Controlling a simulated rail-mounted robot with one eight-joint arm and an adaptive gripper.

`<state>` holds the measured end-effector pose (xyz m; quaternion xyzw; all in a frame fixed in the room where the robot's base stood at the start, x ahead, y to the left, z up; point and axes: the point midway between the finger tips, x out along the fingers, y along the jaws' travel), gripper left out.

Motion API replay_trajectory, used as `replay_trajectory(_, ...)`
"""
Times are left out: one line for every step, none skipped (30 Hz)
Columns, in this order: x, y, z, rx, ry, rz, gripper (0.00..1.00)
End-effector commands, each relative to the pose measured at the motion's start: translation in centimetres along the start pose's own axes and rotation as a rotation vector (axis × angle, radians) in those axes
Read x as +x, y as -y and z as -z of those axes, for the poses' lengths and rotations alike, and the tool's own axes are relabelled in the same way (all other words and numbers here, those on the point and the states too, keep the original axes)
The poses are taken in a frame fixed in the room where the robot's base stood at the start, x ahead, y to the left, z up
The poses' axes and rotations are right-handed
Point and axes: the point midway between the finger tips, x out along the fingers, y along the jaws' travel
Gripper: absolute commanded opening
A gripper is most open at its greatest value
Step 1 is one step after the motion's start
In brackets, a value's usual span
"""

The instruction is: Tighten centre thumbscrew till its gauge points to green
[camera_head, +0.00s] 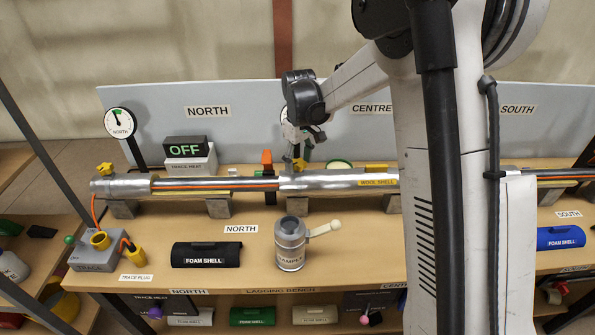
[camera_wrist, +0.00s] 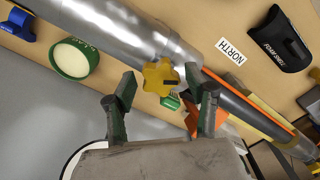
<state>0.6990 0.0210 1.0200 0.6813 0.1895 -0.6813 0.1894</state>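The yellow lobed centre thumbscrew (camera_wrist: 160,77) sits on the silver pipe (camera_wrist: 120,27), near a collar. It also shows in the head view (camera_head: 299,164), just under my gripper (camera_head: 299,150). In the wrist view my gripper (camera_wrist: 167,88) is open, with its two dark green fingers apart on either side of the thumbscrew. I cannot tell whether either finger touches it. The centre gauge's face is not readable; the head view has my arm in front of that area. In the wrist view a pale disc edge (camera_wrist: 72,163) shows partly behind my gripper.
The north gauge (camera_head: 119,122) and north yellow thumbscrew (camera_head: 104,169) are at the left. An orange upright piece (camera_head: 267,160) stands close left of my gripper. A green-rimmed roll (camera_wrist: 75,59) lies behind the pipe. A sample can (camera_head: 290,247) and black foam shell (camera_head: 206,254) stand in front.

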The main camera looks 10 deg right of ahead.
Motion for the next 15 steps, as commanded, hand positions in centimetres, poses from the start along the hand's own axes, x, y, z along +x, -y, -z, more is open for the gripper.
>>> replay_trajectory(0.0, 0.0, 0.0, 0.000, 0.000, 0.000, 0.50)
replay_trajectory(0.0, 0.0, 0.0, -0.001, 0.000, 0.000, 0.50)
replay_trajectory(0.0, 0.0, 0.0, -0.001, 0.000, 0.000, 0.50)
replay_trajectory(0.0, 0.0, 0.0, -0.001, 0.000, 0.000, 0.50)
replay_trajectory(-0.1, 0.0, 0.0, -0.001, 0.000, 0.000, 0.50)
replay_trajectory(-0.2, 0.0, 0.0, -0.001, 0.000, 0.000, 0.50)
replay_trajectory(-0.4, 0.0, 0.0, -0.002, 0.000, 0.000, 0.50)
replay_trajectory(-0.6, 0.0, 0.0, -0.002, 0.000, 0.000, 0.50)
replay_trajectory(-0.9, 0.0, 0.0, -0.002, 0.000, 0.000, 0.50)
replay_trajectory(-1.2, 0.0, 0.0, -0.002, 0.000, 0.000, 0.50)
replay_trajectory(-1.5, 0.0, 0.0, -0.002, 0.000, 0.000, 0.50)
replay_trajectory(-1.9, 0.0, 0.0, -0.002, 0.000, 0.000, 0.50)
replay_trajectory(-2.2, 0.0, 0.0, -0.002, 0.000, 0.000, 0.50)
replay_trajectory(-2.6, 0.0, 0.0, -0.002, 0.000, 0.000, 0.50)
replay_trajectory(-3.0, 0.0, 0.0, -0.002, 0.000, 0.000, 0.50)
